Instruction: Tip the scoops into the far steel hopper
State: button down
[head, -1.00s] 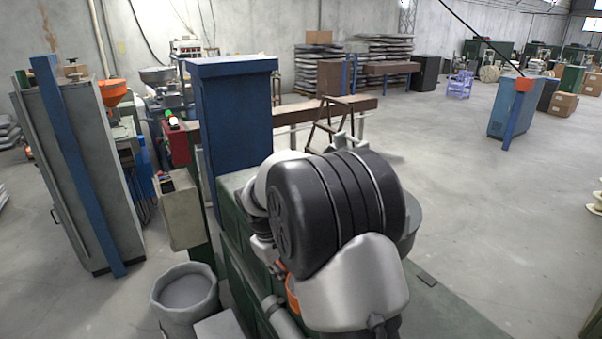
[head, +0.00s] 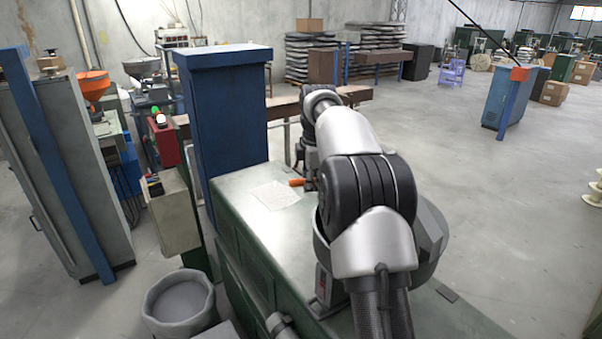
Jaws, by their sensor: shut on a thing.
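My arm reaches forward over the green machine top. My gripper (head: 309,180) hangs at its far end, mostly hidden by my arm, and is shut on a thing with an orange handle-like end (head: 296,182). This end sticks out to the left, just above or beside a pale sheet on the machine top. The rest of the held thing is hidden, so I cannot tell whether it carries material. A grey steel hopper (head: 142,68) stands at the back left, beyond an orange hopper (head: 95,86). My gripper is well apart from both.
A tall blue cabinet (head: 225,125) stands between my arm and the hoppers. A grey round vessel (head: 433,240) is partly hidden behind my arm. A grey bucket (head: 178,303) stands at the lower left. Open floor (head: 500,210) lies to the right.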

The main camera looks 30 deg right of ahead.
jog(key=shift+w+d+r, duration=0.1)
jog(key=shift+w+r, duration=0.05)
jog(key=shift+w, duration=0.1)
jog(key=shift+s, duration=0.55)
jog(key=shift+s+f, duration=0.2)
jog(key=shift+f, duration=0.25)
jog(key=t, duration=0.1)
jog(key=r+t+y, duration=0.1)
jog(key=t, duration=0.1)
jog(key=t+y, duration=0.1)
jog(key=shift+s+d+r+m, duration=0.15)
jog(key=shift+r+m, duration=0.15)
jog(key=shift+r+t, duration=0.3)
jog(key=shift+t, duration=0.2)
jog(key=shift+d+r+t+y, duration=0.15)
jog(key=shift+r+t+y, duration=0.15)
jog(key=shift+t+y, duration=0.3)
jog(key=t+b, duration=0.1)
jog(key=b, duration=0.2)
jog(key=s+r+t+y+b, duration=0.1)
jog(key=t+b, duration=0.1)
jog(key=b, duration=0.2)
jog(key=s+d+t+b, duration=0.1)
jog(key=b, duration=0.3)
jog(key=shift+s+d+r+m+t+y, duration=0.1)
jog(key=shift+s+r+m+t+y, duration=0.05)
jog(key=shift+s+m+t+y, duration=0.2)
